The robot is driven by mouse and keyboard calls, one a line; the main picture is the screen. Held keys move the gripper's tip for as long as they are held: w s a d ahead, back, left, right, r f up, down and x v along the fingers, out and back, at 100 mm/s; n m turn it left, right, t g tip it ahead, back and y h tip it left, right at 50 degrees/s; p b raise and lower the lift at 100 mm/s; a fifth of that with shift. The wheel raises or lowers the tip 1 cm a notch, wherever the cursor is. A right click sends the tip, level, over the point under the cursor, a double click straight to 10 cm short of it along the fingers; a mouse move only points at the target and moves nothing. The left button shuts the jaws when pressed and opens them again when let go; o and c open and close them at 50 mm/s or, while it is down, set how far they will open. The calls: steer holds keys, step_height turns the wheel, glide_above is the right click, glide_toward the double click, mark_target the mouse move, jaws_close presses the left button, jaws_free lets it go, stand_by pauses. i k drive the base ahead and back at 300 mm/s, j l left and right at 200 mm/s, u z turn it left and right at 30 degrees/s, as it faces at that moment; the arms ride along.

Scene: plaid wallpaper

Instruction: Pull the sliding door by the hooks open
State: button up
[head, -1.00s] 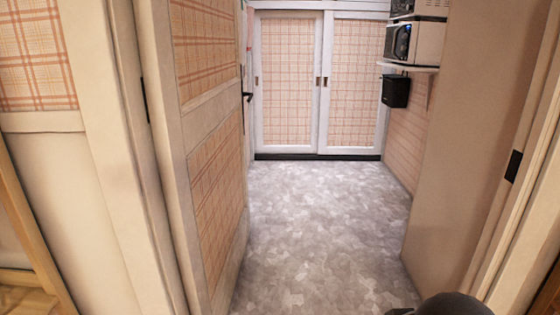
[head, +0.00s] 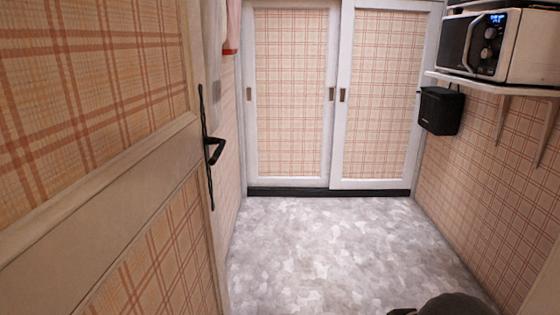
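A pair of white-framed sliding doors with plaid panels stands against the far wall. The left sliding door (head: 290,95) and the right sliding door (head: 388,95) both look shut, their inner edges meeting or overlapping near the middle. Small dark recessed pulls show at the left door's left edge (head: 249,94), at its right edge (head: 331,94) and at the right door's left edge (head: 342,95). I cannot make out the hooks for certain; pinkish cloth (head: 233,25) hangs at the top left beside the left door. My gripper is not clearly in view; only a dark rounded part of mine shows at the bottom right.
An open hinged door (head: 110,160) with a black handle (head: 213,150) stands close on the left. On the right wall, a microwave (head: 505,45) sits on a white shelf (head: 500,84), with a black box (head: 440,110) below. The grey floor (head: 330,250) between is clear.

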mark_target(289, 50)
steer(key=i, duration=2.35)
